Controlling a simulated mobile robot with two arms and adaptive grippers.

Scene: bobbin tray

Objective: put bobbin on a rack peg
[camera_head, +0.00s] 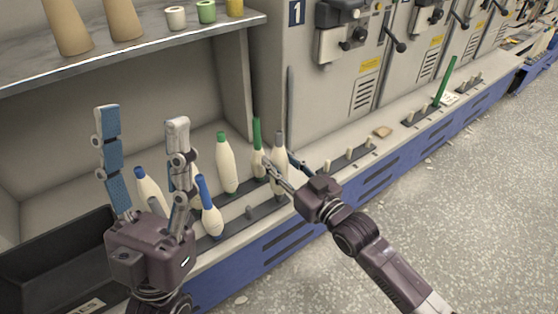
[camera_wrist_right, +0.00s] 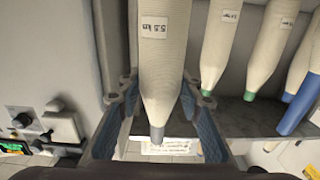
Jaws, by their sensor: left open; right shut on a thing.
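My right gripper (camera_head: 277,170) is shut on a cream bobbin with a grey tip (camera_head: 279,150), which stands about upright over the right end of the near rack (camera_head: 238,222). The head view does not show whether its base is on a peg. In the right wrist view the grey-tipped bobbin (camera_wrist_right: 164,60), labelled 5.5 km, is between the two fingers. Two green-tipped bobbins (camera_head: 227,165) (camera_head: 257,150) and two blue-tipped bobbins (camera_head: 210,212) (camera_head: 150,192) stand to its left. A bare peg (camera_head: 251,212) shows on the near rack. My left gripper (camera_head: 141,118) is open, empty, fingers up.
A dark bin (camera_head: 60,255) lies at lower left. A shelf (camera_head: 150,45) with cones and small spools hangs above. Farther racks with pegs (camera_head: 350,153) run along the machine ledge to the right. A thin grey rod (camera_head: 290,105) stands behind the held bobbin.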

